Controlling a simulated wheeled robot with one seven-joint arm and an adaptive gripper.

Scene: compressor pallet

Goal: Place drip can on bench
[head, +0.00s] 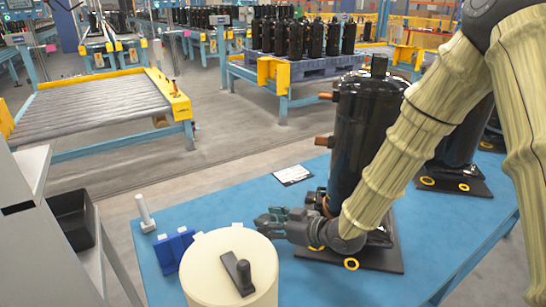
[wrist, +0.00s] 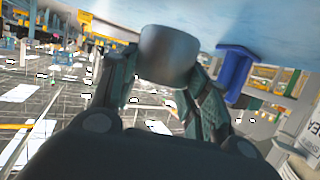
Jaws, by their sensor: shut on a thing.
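In the wrist view, a small grey metal can (wrist: 168,57) sits between the two fingers of my gripper (wrist: 165,85); I take it to be the drip can. The fingers are shut on it. In the head view, my gripper (head: 272,220) is low over the blue bench (head: 420,235), just behind the cream drum and left of the black compressor's base. The can cannot be made out clearly there. Whether it touches the bench top cannot be told.
A cream drum (head: 214,262) with a dark handle stands in front. A tall black compressor (head: 362,125) stands behind my forearm. Bare bench lies at front right.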

